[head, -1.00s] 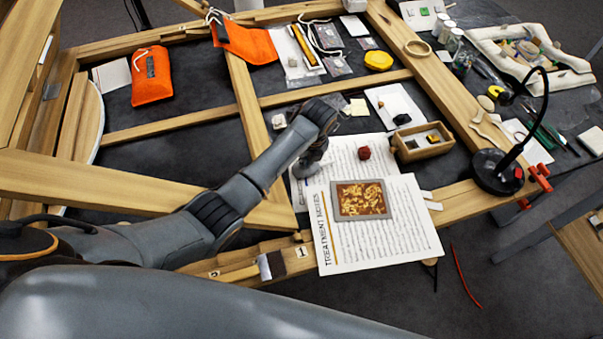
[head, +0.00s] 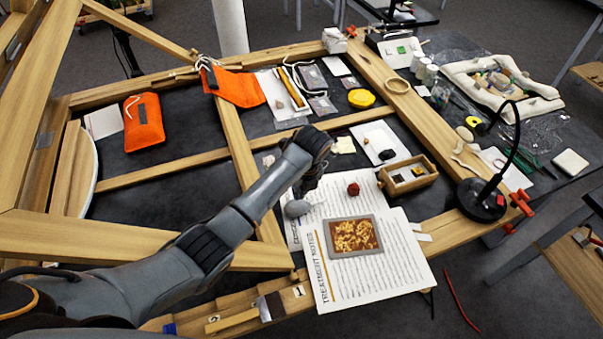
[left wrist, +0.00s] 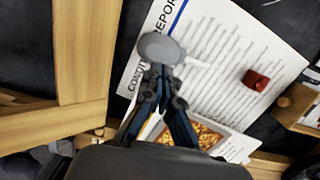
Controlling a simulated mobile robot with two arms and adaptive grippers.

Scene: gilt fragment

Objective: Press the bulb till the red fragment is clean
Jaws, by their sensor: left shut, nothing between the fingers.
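The grey rubber bulb (head: 297,208) lies on the printed sheets, left of the red fragment. It also shows in the left wrist view (left wrist: 157,47), with a pale nozzle towards the right. The red fragment (head: 353,189) is a small dark red block on the upper sheet; in the left wrist view it (left wrist: 255,80) lies to the right, apart from the bulb. My left gripper (left wrist: 160,73) is shut and empty, its fingertips at the bulb's near edge; I cannot tell whether they touch. In the head view my left gripper (head: 301,190) is partly hidden by its wrist. My right gripper is not in view.
A gilt panel (head: 353,236) lies on the treatment notes (head: 385,262) in front. A wooden box (head: 408,185) and a white tray with a black piece stand right of the fragment. A lamp (head: 481,203) stands farther right. Frame bars cross the table.

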